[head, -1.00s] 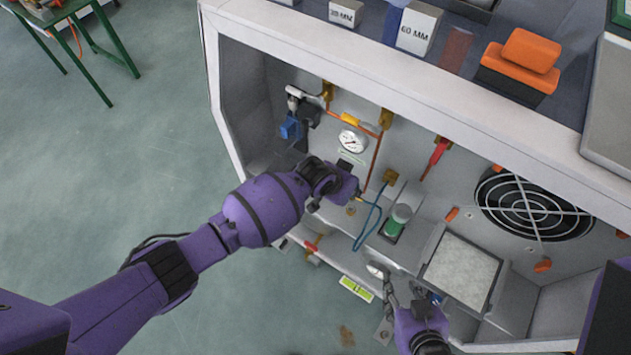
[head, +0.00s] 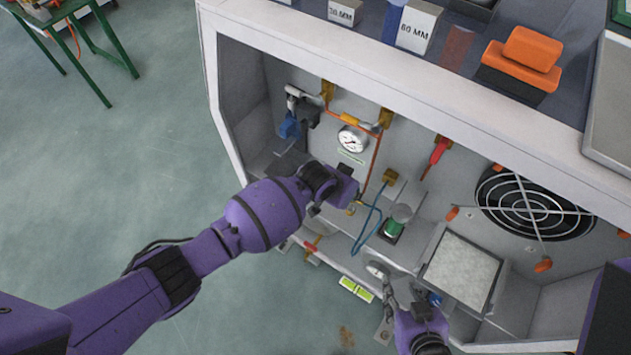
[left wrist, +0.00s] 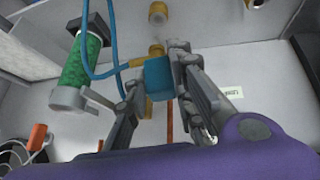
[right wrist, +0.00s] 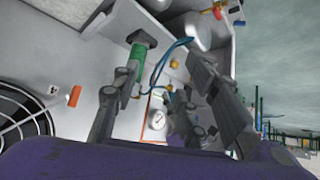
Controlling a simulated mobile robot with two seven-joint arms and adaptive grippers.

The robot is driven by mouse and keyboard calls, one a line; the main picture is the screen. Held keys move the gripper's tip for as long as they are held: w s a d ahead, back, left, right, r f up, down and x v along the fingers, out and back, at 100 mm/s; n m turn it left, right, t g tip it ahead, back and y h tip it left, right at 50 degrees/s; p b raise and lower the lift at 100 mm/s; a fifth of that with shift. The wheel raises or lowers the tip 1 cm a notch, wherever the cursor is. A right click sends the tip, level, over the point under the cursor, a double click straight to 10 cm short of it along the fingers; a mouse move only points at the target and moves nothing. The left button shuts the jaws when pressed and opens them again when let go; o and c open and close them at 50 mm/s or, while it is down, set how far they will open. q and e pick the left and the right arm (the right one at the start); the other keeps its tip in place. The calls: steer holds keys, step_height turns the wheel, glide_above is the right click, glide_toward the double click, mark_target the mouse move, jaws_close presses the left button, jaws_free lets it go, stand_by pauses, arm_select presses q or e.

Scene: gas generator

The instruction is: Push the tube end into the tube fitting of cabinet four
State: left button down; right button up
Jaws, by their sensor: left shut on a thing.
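My left gripper (head: 357,199) is inside the open cabinet, low in front of the back wall. In the left wrist view its fingers (left wrist: 157,72) are shut on a blue block, the tube end (left wrist: 158,78), with a brass piece beside it. The thin blue tube (left wrist: 97,70) loops away from it; it also shows in the head view (head: 367,228). A brass fitting (left wrist: 156,50) appears just beyond the block; contact between them cannot be told. Another brass fitting (head: 390,177) sits on the wall. My right gripper (head: 405,293) is open and empty near the cabinet's lower front.
A green cylinder (head: 395,222) stands close to the tube. A gauge (head: 352,139), an orange pipe (head: 374,160) and a red-handled part (head: 439,152) are on the back wall. A fan grille (head: 535,203) and a pale filter panel (head: 461,268) are at the right.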

stand_by(0.3)
arm_select(q)
steer(key=shift+s+d+f, duration=0.1)
steer(key=shift+d+f, duration=0.1)
steer(key=shift+f, duration=0.15)
steer(key=shift+s+d+f+t+y, duration=0.15)
steer(key=shift+f+t+y, duration=0.4)
steer(key=shift+f, duration=0.45)
arm_select(e)
steer(key=shift+g, duration=0.4)
steer(key=s, duration=0.1)
steer(key=s+f, duration=0.2)
steer(key=shift+s+d+f, duration=0.25)
steer(key=shift+s+d, duration=0.05)
steer(key=shift+s, duration=0.05)
steer(key=shift+w+r, duration=0.1)
arm_select(q)
steer(key=shift+p, duration=0.45)
arm_select(e)
steer(key=shift+w+r, duration=0.2)
steer(key=shift+r, duration=0.15)
arm_select(q)
steer(key=shift+f+b, duration=0.8)
steer(key=shift+f, duration=0.75)
arm_select(e)
steer(key=shift+s+f, duration=0.45)
steer(key=shift+f, duration=0.2)
steer(key=shift+s+f, duration=0.4)
steer(key=shift+f, duration=0.2)
